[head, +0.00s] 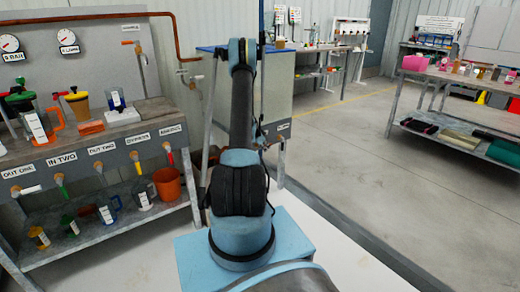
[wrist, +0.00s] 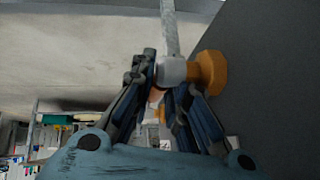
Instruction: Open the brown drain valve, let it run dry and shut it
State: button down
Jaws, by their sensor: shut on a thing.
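In the wrist view, a valve shows an orange-brown eight-sided body (wrist: 210,73), a pale grey round hub (wrist: 171,71) and a flat grey lever (wrist: 169,30) running up out of the picture. The body stands against a dark grey panel (wrist: 275,75). My gripper (wrist: 162,84) is shut on the valve at its hub and lever; the fingers lie on either side, and the exact contact is partly hidden. In the head view my arm stands upright and my gripper cannot be made out. I see no flow of liquid in either view.
Left in the head view is a steel bench (head: 100,155) with labelled valves, coloured levers, jugs and an orange bucket (head: 167,184). A copper pipe (head: 90,17) runs above. A grey cabinet (head: 278,85) stands behind my arm. The floor (head: 350,130) to the right is clear.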

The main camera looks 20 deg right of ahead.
jog(key=shift+w+a, duration=0.2)
jog(key=c, duration=1.8)
grip_release()
jog(key=shift+s+r, duration=0.1)
jog(key=shift+s, duration=0.05)
jog(key=v, duration=1.1)
jog(key=shift+a+r, duration=0.2)
